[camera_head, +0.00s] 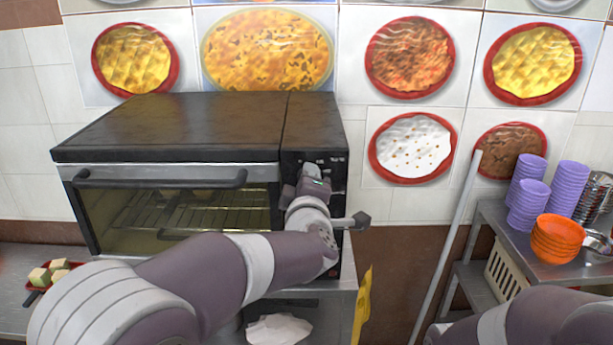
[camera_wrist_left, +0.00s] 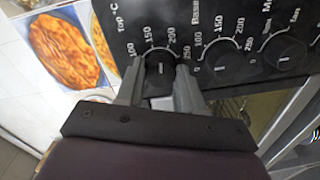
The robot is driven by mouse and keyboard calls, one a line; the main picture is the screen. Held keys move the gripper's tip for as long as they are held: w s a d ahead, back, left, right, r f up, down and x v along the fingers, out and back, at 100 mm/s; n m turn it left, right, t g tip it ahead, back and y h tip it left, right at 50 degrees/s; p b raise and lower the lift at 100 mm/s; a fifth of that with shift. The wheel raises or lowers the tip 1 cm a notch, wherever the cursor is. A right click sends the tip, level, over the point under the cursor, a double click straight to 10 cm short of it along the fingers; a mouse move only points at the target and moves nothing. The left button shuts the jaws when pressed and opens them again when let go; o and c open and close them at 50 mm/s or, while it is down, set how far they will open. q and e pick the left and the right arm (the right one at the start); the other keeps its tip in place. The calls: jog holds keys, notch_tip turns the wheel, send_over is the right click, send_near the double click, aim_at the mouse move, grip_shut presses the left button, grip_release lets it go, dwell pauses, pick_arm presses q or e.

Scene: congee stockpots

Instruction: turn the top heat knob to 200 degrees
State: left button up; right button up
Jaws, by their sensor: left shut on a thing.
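The oven (camera_head: 180,125) stands on a metal table, with its black control panel (camera_head: 325,262) on its right side. In the left wrist view, the black top heat knob (camera_wrist_left: 160,62) sits under the "Top °C" label, inside a white scale reading 100, 150, 200 and 250. My left gripper (camera_head: 308,172) is at the upper part of the panel. In the left wrist view its fingers (camera_wrist_left: 160,84) are shut on the top heat knob, one on each side. The knob's pointer is not clear. My right arm shows at lower right, but its gripper is out of view.
The "Base" knob (camera_wrist_left: 222,62) and another knob (camera_wrist_left: 284,54) sit beside the gripped knob. The oven door handle (camera_head: 160,180) runs left of the panel. Purple cups (camera_head: 528,200) and orange bowls (camera_head: 557,238) stand on a metal shelf at right.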

pick_arm(q)
jog(key=m, duration=0.2)
jog(key=m+p, duration=0.1)
jog(key=m, duration=0.1)
jog(key=shift+f+p, duration=0.3)
jog(key=shift+f, duration=0.1)
jog(key=shift+s+f, duration=0.1)
jog(key=o, duration=0.9)
jog(key=shift+o, duration=0.7)
jog(key=shift+s+r+y, duration=0.1)
jog(key=shift+r+y, duration=0.2)
